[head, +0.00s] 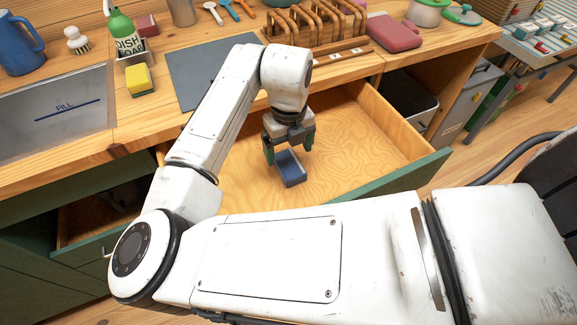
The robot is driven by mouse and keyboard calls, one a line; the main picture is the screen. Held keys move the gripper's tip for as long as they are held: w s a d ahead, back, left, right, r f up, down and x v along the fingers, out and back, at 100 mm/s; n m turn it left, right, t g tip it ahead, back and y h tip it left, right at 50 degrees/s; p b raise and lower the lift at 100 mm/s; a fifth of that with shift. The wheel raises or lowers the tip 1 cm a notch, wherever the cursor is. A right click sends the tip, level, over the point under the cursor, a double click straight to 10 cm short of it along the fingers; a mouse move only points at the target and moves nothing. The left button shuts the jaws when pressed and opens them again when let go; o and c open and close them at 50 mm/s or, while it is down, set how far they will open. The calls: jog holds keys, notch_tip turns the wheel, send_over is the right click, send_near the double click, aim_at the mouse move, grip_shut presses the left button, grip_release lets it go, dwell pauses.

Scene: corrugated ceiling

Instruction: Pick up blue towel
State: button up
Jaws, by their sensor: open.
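The blue towel (290,169) looks like a small folded blue block. It lies in the open wooden drawer (365,150), near the drawer's middle. My gripper (288,150) points down into the drawer, just above and around the far end of the towel. Its dark green fingers are apart, one on the left and one on the right of the towel. Whether the fingers touch the towel cannot be told. My white arm hides the left part of the drawer.
The drawer's green front edge (405,178) stands out into the room. On the counter above are a dark mat (205,75), a wooden rack (315,25), a red folded item (393,32), a dish soap bottle (124,35) and a yellow sponge (139,78). The drawer's right side is empty.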

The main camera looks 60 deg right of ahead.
aim_at(290, 164)
jog(key=f, duration=0.5)
jog(key=shift+s+f, duration=0.2)
jog(key=shift+f, duration=0.2)
jog(key=c, duration=1.1)
